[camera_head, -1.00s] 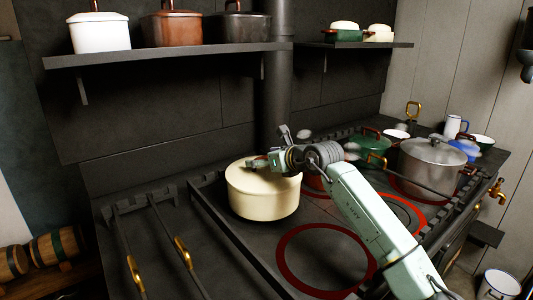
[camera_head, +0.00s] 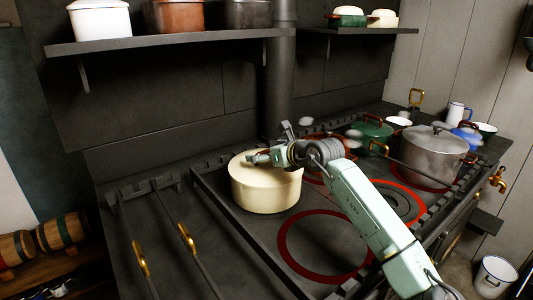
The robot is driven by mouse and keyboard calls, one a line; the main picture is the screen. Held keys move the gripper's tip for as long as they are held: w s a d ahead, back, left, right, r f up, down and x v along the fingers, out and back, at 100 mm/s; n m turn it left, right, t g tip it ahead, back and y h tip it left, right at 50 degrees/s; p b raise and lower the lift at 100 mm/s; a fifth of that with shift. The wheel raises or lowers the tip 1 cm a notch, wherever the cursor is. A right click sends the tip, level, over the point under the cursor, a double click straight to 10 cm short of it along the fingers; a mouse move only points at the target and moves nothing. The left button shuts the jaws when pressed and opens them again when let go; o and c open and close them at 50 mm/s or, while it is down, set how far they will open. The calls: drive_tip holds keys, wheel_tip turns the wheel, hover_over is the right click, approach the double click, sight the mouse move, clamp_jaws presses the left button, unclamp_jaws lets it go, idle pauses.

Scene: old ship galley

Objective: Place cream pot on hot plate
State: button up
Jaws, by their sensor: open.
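The cream pot (camera_head: 264,194), with a pale lid, stands upright on the dark stove top at the left end of the cooking area. No red ring shows around its base, and what lies under it is hidden. My gripper (camera_head: 257,158) is open above the pot's lid, reaching in from the right. I cannot tell whether it touches the lid or is around a knob. Hot plates show as red rings: an empty one in front (camera_head: 324,278), one at the right (camera_head: 424,205), and one behind my arm (camera_head: 315,178), partly hidden.
A grey lidded pot (camera_head: 430,160) and a green pot (camera_head: 372,136) stand at the back right. A raised rail (camera_head: 230,235) edges the cooking area. Pots stand on a shelf (camera_head: 170,39) above. Brass-handled rods (camera_head: 188,240) lie at the left.

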drive_tip(key=shift+r, duration=0.15)
drive_tip(key=shift+s+d, duration=0.2)
drive_tip(key=b+v, duration=0.4)
drive_tip(key=v, duration=0.7)
drive_tip(key=shift+s+r, duration=0.2)
